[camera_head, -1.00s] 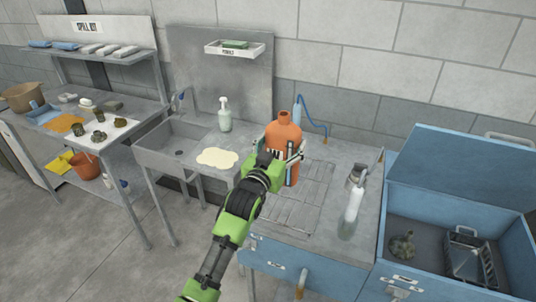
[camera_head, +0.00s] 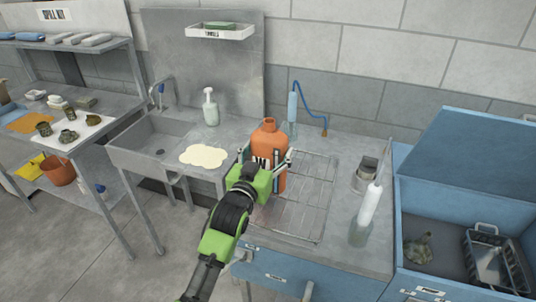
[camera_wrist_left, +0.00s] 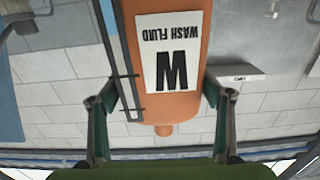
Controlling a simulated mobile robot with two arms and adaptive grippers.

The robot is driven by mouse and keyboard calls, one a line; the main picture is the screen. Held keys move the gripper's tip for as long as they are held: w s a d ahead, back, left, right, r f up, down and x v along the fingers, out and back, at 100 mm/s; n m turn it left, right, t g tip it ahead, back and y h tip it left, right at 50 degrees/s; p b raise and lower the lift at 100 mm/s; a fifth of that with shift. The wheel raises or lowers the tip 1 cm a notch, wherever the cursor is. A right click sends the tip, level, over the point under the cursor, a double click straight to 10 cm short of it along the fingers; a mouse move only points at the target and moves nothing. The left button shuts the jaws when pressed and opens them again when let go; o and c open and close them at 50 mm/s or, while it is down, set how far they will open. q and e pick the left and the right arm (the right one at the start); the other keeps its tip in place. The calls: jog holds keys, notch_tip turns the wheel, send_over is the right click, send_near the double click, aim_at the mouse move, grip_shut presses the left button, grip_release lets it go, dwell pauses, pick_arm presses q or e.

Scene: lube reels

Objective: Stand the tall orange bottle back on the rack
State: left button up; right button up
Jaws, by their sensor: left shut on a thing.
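The tall orange bottle (camera_head: 270,140) is upright in my left gripper (camera_head: 265,163), at the left part of the wire rack (camera_head: 310,196) on the steel bench. In the left wrist view, the orange bottle (camera_wrist_left: 202,20) shows its white "WASH FLUID" label (camera_wrist_left: 172,55) upside down. The left gripper's fingers (camera_wrist_left: 160,112) are on both sides of the bottle. My right gripper is not in view.
A cream puddle shape (camera_head: 203,155) and a soap dispenser (camera_head: 210,108) are left of the rack. A blue-hosed clear tube (camera_head: 292,108) stands behind.

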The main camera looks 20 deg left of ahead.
pick_arm(q)
jog(key=shift+r, duration=0.1)
jog(key=shift+s+d+r, duration=0.1)
jog(key=shift+s, duration=0.1)
jog(key=o, duration=1.6)
jog(key=shift+f, duration=0.25)
jog(key=shift+o, duration=1.2)
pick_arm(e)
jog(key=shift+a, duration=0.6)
